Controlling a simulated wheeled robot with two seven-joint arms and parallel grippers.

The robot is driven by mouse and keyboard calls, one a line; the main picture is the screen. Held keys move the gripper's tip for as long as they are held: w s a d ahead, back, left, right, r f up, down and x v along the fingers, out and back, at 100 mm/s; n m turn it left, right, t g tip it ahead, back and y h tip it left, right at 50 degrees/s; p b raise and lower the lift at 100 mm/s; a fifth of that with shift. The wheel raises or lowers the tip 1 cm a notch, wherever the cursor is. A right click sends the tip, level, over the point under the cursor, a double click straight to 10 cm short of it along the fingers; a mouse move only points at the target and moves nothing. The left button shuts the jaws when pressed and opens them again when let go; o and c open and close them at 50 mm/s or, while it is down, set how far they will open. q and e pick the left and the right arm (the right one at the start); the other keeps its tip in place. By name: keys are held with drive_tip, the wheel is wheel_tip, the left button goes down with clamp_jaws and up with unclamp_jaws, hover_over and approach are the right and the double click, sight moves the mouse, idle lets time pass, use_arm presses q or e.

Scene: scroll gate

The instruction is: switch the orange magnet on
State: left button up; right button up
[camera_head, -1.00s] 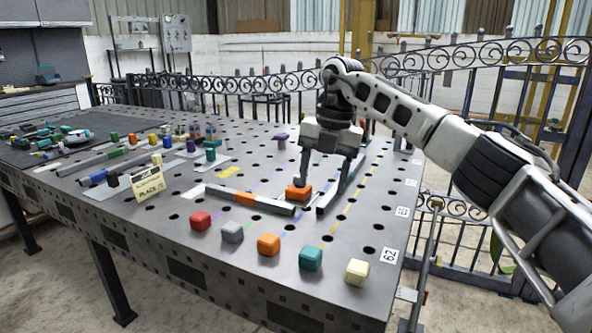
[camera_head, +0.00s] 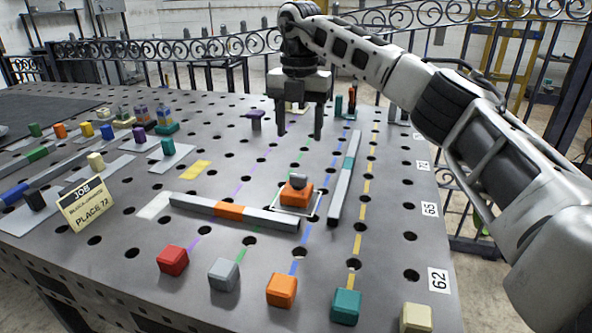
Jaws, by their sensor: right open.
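The orange magnet (camera_head: 296,193) is a small orange block with a grey knob (camera_head: 299,181) on top. It sits inside a thin white outline on the perforated table, near the right end of a grey bar with an orange band (camera_head: 230,211). My right gripper (camera_head: 300,135) is open and empty, with its fingers pointing down. It appears above and behind the magnet, apart from it. My left gripper is not in view.
A second grey bar with a teal band (camera_head: 346,178) lies to the magnet's right. Red (camera_head: 173,260), grey (camera_head: 223,274), orange (camera_head: 282,290), teal (camera_head: 345,307) and cream blocks line the front. A job sign (camera_head: 86,204) stands at left.

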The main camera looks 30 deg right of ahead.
sight(298, 175)
wheel_tip(298, 175, down, 11)
drive_tip(key=shift+w, duration=0.1)
idle(0.3)
drive_tip(key=c, duration=1)
